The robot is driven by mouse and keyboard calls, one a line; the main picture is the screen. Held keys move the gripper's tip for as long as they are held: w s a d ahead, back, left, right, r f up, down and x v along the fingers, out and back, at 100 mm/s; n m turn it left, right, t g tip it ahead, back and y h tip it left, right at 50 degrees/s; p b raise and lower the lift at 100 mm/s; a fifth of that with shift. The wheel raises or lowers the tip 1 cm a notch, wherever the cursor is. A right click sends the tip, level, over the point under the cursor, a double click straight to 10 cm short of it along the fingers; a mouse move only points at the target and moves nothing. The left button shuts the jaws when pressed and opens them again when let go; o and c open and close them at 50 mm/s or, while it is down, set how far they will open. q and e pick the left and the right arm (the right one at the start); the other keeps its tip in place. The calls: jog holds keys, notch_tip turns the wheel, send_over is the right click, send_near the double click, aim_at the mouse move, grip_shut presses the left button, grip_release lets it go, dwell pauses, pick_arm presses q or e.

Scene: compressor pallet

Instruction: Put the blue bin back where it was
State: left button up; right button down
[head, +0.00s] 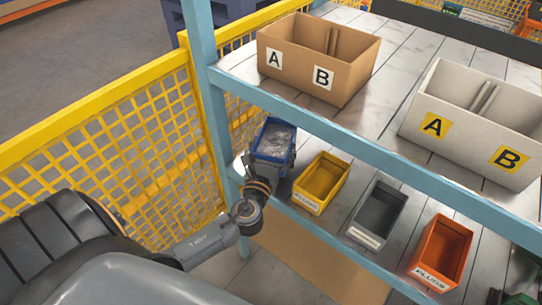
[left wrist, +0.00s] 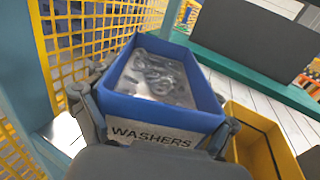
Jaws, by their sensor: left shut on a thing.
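The blue bin (head: 275,138) is at the left end of the lower shelf, beside the blue post and left of the yellow bin. It also shows in the left wrist view (left wrist: 207,88), with a WASHERS label on its front and shiny metal washers inside. My left gripper (head: 264,165) is shut on the bin's near end. In the left wrist view its fingers (left wrist: 157,120) sit at either side of the labelled front. The bin looks slightly tilted; I cannot tell whether it touches the shelf. My right gripper is not in view.
A yellow bin (head: 321,183), a grey bin (head: 378,213) and an orange PLUGS bin (head: 441,252) stand in a row on the lower shelf. The upper shelf holds a brown box (head: 350,76) and a white box (head: 470,136). Yellow mesh fence (head: 110,140) is at left.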

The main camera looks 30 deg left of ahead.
aim_at(271, 154)
pick_arm(q)
jog(key=shift+w+a+f, duration=0.2)
jog(key=shift+a+f, duration=0.2)
jog(key=shift+a, duration=0.05)
notch_tip(271, 154, down, 3)
jog(key=shift+w+a+f+b, duration=0.1)
jog(key=shift+a+b, duration=0.05)
jog(key=shift+b, duration=0.35)
jog(key=shift+f, duration=0.1)
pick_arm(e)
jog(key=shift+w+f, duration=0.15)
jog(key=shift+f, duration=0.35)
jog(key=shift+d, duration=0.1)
pick_arm(q)
jog(key=shift+f, duration=0.15)
jog(key=o, duration=1.6)
jog(key=shift+o, duration=0.2)
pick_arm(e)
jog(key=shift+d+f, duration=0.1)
